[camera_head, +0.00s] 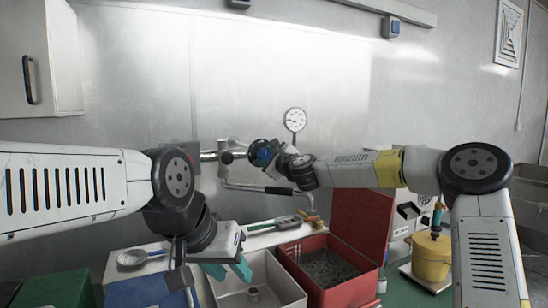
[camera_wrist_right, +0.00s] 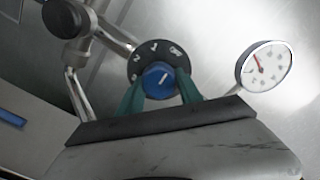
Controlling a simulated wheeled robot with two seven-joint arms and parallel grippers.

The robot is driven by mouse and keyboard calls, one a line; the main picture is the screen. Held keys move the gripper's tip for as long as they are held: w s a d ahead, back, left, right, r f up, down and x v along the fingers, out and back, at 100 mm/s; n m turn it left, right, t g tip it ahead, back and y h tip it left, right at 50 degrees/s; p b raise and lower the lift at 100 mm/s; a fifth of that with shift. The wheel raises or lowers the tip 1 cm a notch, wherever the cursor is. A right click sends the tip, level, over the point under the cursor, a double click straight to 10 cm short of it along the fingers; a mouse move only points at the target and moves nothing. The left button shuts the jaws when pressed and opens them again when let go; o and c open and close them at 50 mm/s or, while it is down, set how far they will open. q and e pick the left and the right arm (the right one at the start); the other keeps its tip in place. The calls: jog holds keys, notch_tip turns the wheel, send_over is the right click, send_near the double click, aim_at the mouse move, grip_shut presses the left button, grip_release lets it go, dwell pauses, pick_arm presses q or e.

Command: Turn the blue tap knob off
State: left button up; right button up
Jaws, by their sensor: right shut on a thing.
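The blue tap knob (camera_wrist_right: 158,79) sits on a black round dial with white marks, and a white pointer line shows on its face. It also shows in the head view (camera_head: 263,154) on the wall pipework. My right gripper (camera_wrist_right: 160,92) has its green fingers on both sides of the knob, shut on it. In the head view my right wrist hides most of the fingers. My left gripper (camera_head: 229,271) points down near the white sink, its green fingers partly hidden; I cannot tell how far they are apart.
A round gauge (camera_head: 295,119) stands beside the knob on the pipe. Below are a white sink (camera_head: 285,291), a red box (camera_head: 362,290) of dark bits, and a yellow pot (camera_head: 431,262).

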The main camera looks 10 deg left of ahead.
jog(key=shift+f+m, duration=0.1)
jog(key=shift+m, duration=0.4)
jog(key=o, duration=1.4)
jog(key=shift+c, duration=0.2)
jog(key=v, duration=0.8)
jog(key=shift+w, duration=0.1)
